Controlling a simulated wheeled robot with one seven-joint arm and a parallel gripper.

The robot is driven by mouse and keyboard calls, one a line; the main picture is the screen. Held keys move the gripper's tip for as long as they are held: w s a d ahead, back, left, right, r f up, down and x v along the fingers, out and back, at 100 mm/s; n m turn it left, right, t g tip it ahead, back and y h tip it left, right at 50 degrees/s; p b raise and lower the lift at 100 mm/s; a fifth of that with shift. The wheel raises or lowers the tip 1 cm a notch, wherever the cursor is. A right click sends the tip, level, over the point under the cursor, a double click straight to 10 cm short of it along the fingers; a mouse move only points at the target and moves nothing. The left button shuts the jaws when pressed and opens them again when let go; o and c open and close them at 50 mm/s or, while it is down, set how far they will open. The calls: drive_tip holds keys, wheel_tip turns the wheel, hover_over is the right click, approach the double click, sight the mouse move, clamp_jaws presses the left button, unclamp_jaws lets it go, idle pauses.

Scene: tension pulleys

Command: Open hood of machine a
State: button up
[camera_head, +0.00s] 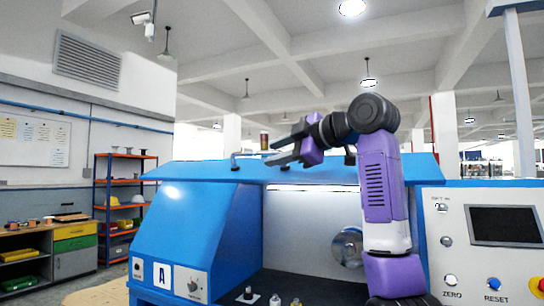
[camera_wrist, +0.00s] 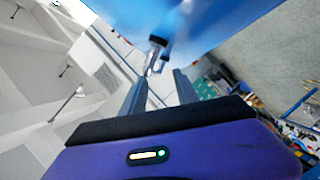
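Machine A (camera_head: 196,232) is a blue cabinet with a letter A label on its front. Its blue hood (camera_head: 330,174) is raised, leaving the bay below exposed. A bar handle (camera_head: 236,160) stands at the hood's front left; a dark-ended handle part also shows in the wrist view (camera_wrist: 157,42). My gripper (camera_head: 270,153) is above the hood, just right of the handle's left end, pointing left. Its two fingers are apart with nothing between them, as the wrist view (camera_wrist: 160,78) also shows. The handle part lies beyond the fingertips; I cannot tell whether they touch.
Inside the bay are a round metal chuck (camera_head: 348,246) and several small parts (camera_head: 274,299). A control panel (camera_head: 490,245) with a screen and buttons stands at right. An orange shelf (camera_head: 122,200) and a workbench (camera_head: 72,258) are at left.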

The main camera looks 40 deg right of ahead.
drive_tip(key=shift+s, duration=0.1)
drive_tip(key=s+r, duration=0.2)
drive_tip(key=s, duration=0.6)
drive_tip(key=shift+s+b, duration=0.3)
drive_tip(key=shift+b, duration=0.1)
idle(0.5)
drive_tip(key=shift+f, duration=0.1)
idle(0.3)
